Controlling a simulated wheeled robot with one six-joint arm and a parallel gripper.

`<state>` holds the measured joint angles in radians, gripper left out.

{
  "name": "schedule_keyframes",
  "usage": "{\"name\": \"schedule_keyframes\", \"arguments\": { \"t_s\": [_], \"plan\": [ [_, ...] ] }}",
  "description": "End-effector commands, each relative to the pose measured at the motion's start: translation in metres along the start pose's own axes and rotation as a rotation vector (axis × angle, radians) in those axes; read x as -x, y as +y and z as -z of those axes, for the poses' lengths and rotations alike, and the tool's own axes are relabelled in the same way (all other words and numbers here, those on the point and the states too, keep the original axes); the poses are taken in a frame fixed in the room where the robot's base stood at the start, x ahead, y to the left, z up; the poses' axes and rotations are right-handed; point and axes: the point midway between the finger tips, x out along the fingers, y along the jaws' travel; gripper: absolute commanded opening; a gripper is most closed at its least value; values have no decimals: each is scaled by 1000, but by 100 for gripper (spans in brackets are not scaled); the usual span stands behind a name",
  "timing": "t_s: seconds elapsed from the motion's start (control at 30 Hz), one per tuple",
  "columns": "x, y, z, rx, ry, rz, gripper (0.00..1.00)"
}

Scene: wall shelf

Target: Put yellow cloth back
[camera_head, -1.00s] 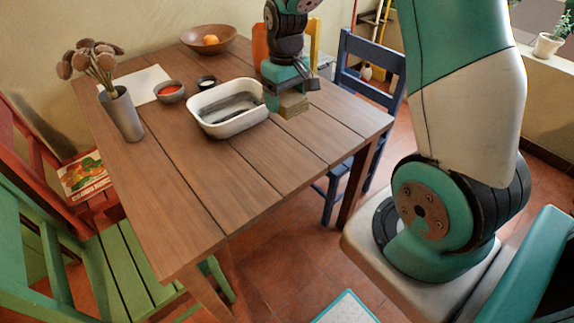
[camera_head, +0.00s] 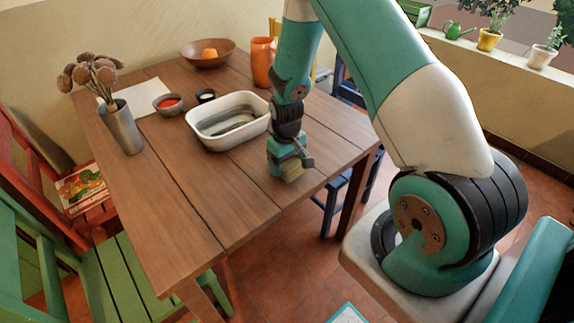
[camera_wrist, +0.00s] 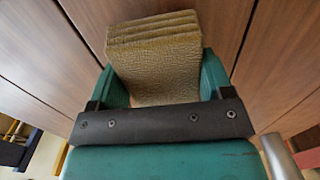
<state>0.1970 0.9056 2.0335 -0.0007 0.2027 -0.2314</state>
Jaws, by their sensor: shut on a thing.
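The yellow cloth (camera_wrist: 155,65) is a folded, textured, dull yellow-brown stack in the wrist view. My gripper (camera_wrist: 160,85) is shut on it, with a teal finger on each side. In the head view the cloth (camera_head: 291,171) shows as a small tan block under my gripper (camera_head: 288,168), over the right part of the wooden table. I cannot tell whether the cloth touches the tabletop.
A white enamel basin (camera_head: 228,141) with a dark patch inside stands left of my gripper. A red-filled bowl (camera_head: 168,104), a small black cup (camera_head: 206,96), an orange pitcher (camera_head: 263,62) and a metal vase (camera_head: 121,127) stand farther off. The front tabletop (camera_head: 190,215) is clear.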

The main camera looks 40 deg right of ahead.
Motion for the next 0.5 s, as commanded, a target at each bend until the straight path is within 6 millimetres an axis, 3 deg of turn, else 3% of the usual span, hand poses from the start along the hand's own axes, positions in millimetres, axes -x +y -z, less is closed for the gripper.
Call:
{"name": "schedule_keyframes", "arguments": {
  "t_s": [0.13,0.5],
  "plan": [
    [-16,0,0,0,0,0,44],
    [-20,0,0,0,0,0,44]
  ]
}}
